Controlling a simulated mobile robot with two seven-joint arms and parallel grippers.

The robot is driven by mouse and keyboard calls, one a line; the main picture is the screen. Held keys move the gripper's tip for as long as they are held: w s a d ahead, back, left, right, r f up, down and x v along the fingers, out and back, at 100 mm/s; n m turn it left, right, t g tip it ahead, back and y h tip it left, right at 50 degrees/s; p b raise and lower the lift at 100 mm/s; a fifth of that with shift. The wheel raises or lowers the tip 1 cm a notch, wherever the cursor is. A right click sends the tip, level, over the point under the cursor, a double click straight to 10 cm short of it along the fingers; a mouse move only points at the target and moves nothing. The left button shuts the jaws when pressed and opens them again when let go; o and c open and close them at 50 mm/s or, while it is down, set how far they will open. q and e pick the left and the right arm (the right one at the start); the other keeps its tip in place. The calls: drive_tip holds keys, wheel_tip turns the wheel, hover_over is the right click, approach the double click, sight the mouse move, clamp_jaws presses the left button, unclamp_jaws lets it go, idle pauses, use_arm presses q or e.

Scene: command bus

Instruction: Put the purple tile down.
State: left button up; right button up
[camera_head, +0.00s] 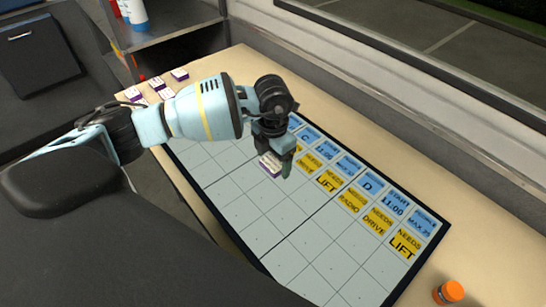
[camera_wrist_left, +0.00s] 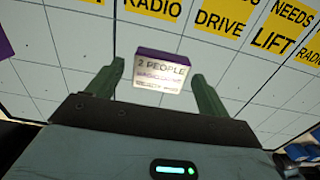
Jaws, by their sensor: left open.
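The purple tile (camera_head: 269,165) has a pale face and a purple edge, and it is on or just above the gridded board (camera_head: 240,205), below the yellow label row. In the left wrist view the tile (camera_wrist_left: 162,72) reads "2 PEOPLE", with smaller lines too blurred to read. My left gripper (camera_head: 279,160) is over the board at the tile. Its green fingers in the wrist view (camera_wrist_left: 160,85) are open, one on each side of the tile, with a visible gap on the left. Whether the tile's underside touches the board cannot be told. My right gripper is not in view.
Several other purple-edged tiles, one at the back (camera_head: 180,74), lie on the tan table left of the board. Blue and yellow label cards (camera_head: 370,185) line the board's far side. An orange-capped container (camera_head: 449,292) stands at the near right. The board's near cells are clear.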

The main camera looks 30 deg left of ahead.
sight(273, 162)
use_arm(q)
wheel_tip(273, 162, up, 12)
drive_tip(key=shift+r, duration=0.15)
idle(0.3)
idle(0.4)
